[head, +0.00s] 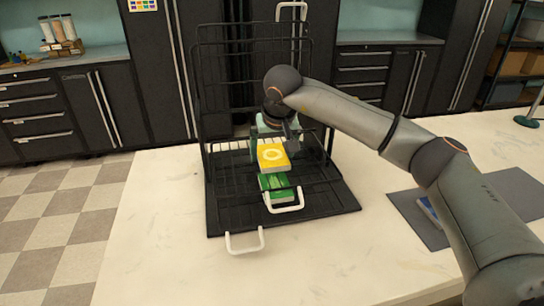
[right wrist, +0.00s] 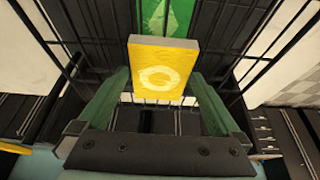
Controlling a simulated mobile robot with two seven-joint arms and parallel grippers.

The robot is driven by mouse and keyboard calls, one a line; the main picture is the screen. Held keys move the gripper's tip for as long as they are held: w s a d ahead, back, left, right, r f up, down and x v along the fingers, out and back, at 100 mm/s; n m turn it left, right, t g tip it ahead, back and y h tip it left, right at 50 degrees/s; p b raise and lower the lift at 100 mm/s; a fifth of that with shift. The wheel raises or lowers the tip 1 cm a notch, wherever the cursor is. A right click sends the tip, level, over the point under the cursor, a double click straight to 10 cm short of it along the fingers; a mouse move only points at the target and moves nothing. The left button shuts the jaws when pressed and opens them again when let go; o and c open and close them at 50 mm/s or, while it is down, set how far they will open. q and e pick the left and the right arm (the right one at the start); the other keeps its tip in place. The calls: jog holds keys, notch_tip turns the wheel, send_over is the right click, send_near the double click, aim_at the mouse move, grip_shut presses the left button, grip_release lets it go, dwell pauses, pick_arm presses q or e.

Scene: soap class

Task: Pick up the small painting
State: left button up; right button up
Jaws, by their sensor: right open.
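A small yellow painting (head: 273,155) with a pale ring on it is at the black wire rack (head: 335,197) on the counter. It also shows in the right wrist view (right wrist: 163,70), between the tips of my two green fingers. My right gripper (head: 273,138) is open at the painting, with a finger on each side and visible gaps. A green painting (head: 270,183) shows just below the yellow one in the head view. What supports the yellow painting is hidden. My left gripper is out of view.
White handles (head: 245,249) stick out around the rack. A grey mat (head: 408,204) with a small blue item (head: 428,210) lies to the right, partly behind my right arm. The counter (head: 160,230) is clear at left. Dark cabinets stand behind.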

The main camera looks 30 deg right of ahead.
jog(key=c, duration=1)
jog(key=shift+c, duration=0.4)
jog(key=shift+r, duration=0.1)
